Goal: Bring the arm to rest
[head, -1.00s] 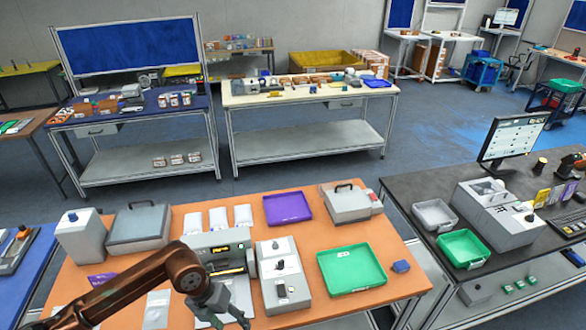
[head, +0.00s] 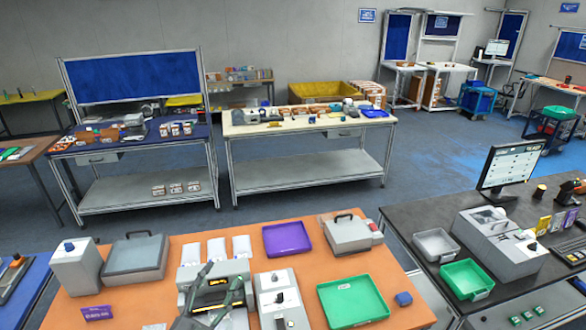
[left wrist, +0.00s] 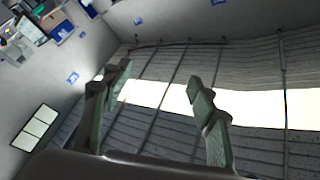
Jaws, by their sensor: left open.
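My left gripper (head: 221,278) shows at the bottom of the head view, in front of the orange table (head: 190,237). Its two green-padded fingers point up and stand apart, with nothing between them. In the left wrist view the gripper (left wrist: 160,76) is also open and empty, with ceiling beams and a bright strip beyond the fingers. The rest of the left arm is below the head view's edge. My right gripper is in neither view.
The orange table holds a grey scanner machine (head: 282,297), a green tray (head: 352,302), a purple tray (head: 287,239), a grey case (head: 135,256) and a small blue block (head: 403,299). A dark table with a monitor (head: 511,165) stands at the right.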

